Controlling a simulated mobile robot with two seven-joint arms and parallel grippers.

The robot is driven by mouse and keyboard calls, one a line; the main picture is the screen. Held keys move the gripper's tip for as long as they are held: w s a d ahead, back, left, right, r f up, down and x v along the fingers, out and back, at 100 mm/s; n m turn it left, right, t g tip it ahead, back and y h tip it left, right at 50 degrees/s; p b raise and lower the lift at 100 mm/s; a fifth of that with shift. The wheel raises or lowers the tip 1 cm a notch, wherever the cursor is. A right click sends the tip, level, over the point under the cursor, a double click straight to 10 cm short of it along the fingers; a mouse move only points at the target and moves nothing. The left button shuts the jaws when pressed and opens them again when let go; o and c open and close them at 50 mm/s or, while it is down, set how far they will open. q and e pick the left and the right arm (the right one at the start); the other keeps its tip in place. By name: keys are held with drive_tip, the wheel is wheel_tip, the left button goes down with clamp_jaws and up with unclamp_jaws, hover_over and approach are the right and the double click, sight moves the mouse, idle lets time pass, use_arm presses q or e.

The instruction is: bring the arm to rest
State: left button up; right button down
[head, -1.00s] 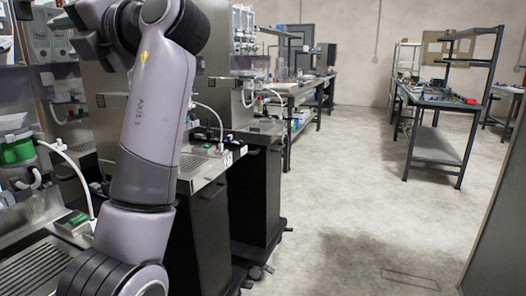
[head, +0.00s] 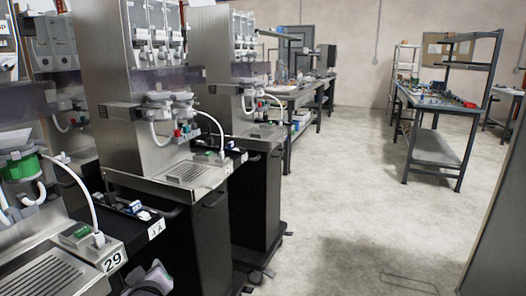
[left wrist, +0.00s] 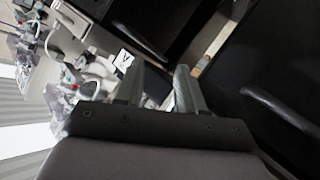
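My left gripper (left wrist: 157,82) shows in the left wrist view with its two fingers apart. I see nothing held between them. Dark cabinet fronts and dispenser parts lie beyond the fingertips, and the gripper looks clear of them. In the head view, only a small grey-lilac and black piece shows at the bottom edge, left of centre; I cannot tell which part of my arm it is. My right gripper is in neither view.
Steel dispensers (head: 125,92) on dark cabinets (head: 213,240) line the left side. The nearest drip tray (head: 45,278) has a tag reading 29. A long workbench (head: 293,90) stands behind them. A shelved table (head: 437,150) stands at right. Bare floor (head: 350,200) lies between.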

use_arm(q)
drive_tip(key=s+d+f+m+h, duration=0.1)
drive_tip(key=s+f+m, duration=0.3)
drive_tip(key=s, duration=0.5)
drive_tip(key=s+d+f+m+g+h+p, duration=0.1)
drive_tip(key=s+d+f+m+h, duration=0.1)
drive_tip(key=s+f, duration=0.4)
drive_tip(key=s+d+f+m+g+h+p, duration=0.1)
drive_tip(key=s+f+m+h, duration=0.3)
drive_tip(key=s, duration=0.8)
drive_tip(key=shift+s+d+f+m, duration=0.3)
drive_tip(key=shift+d+f+m, duration=0.55)
drive_tip(key=shift+m, duration=0.25)
drive_tip(key=shift+a, duration=0.2)
